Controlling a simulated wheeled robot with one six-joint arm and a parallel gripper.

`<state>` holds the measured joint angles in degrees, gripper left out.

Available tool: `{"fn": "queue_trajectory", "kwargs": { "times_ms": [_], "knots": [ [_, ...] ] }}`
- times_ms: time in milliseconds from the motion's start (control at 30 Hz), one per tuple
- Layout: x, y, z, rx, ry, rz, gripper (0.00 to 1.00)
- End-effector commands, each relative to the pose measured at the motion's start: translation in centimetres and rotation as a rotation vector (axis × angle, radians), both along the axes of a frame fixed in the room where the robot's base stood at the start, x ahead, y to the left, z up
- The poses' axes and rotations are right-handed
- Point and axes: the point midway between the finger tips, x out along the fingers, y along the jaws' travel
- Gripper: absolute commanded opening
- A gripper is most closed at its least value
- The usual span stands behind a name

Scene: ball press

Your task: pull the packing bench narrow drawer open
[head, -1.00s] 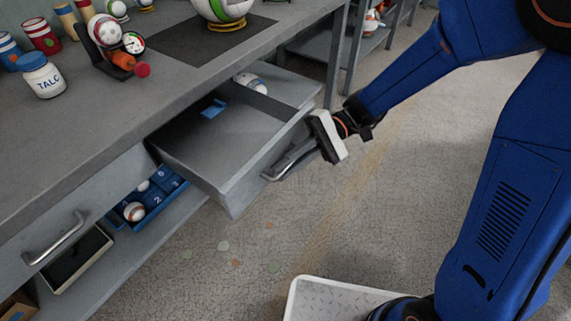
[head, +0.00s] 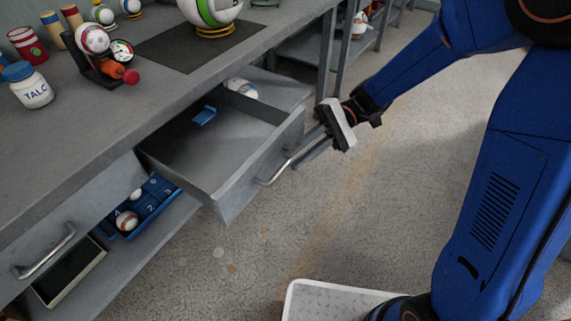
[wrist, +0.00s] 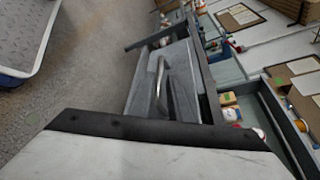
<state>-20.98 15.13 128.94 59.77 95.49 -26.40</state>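A grey bench drawer (head: 232,195) stands pulled out from under the packing bench top (head: 110,110). Its bar handle (head: 273,172) is on the front face, and the handle also shows in the wrist view (wrist: 160,82). My gripper (head: 304,152) is just right of the handle, with its two dark fingers spread and nothing seen between them. The lower fingertip is close to the handle's right end; I cannot tell whether they touch. A second drawer at lower left, with its own handle (head: 45,253), is shut.
The open drawer holds a pale ball (head: 241,88) and a small blue piece (head: 204,115). A blue tray (head: 150,208) sits on the shelf below. A talc jar (head: 30,86) stands on the bench. A white-edged plate (head: 335,300) is at the bottom. Floor right of the drawer is clear.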

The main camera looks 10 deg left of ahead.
Motion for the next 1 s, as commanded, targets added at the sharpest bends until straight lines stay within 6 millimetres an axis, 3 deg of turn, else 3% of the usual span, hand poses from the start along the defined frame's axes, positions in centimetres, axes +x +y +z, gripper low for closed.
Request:
{"fn": "queue_trajectory", "kwargs": {
  "times_ms": [500, 1000],
  "knots": [
    [7.1, -6.1, 2.0, 0.0, -0.001, -0.002, 0.17],
    [8.3, -7.2, 2.4, -0.001, 0.001, 0.001, 0.17]
  ]
}}
